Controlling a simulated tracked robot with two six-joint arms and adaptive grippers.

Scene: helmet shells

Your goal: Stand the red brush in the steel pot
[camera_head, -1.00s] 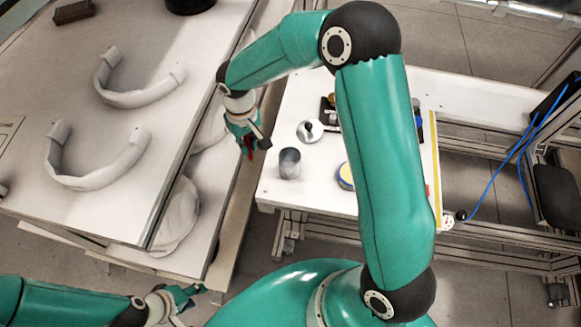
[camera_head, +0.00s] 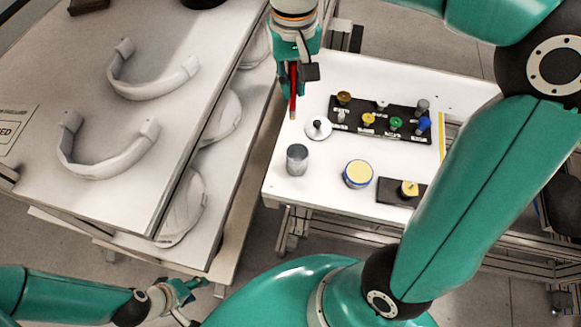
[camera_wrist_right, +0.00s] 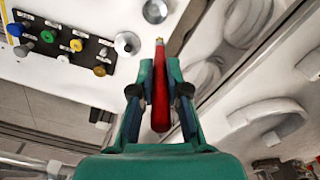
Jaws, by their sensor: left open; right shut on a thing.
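The red brush (camera_head: 292,97) is in my right gripper (camera_head: 293,84), which is shut on it. The brush points down, its pale tip above the left edge of the white table, up and left of the pot. In the right wrist view the red brush (camera_wrist_right: 160,90) lies between the fingers of my right gripper (camera_wrist_right: 160,68). The steel pot (camera_head: 297,160) stands upright near the table's left edge, and it shows in the wrist view (camera_wrist_right: 155,11) beyond the brush tip. My left gripper (camera_head: 187,292) is open and empty at the lower left, far from the pot.
A black rack of coloured knobs (camera_head: 380,125) stands behind. Helmet shells (camera_head: 110,150) lie on the left tables.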

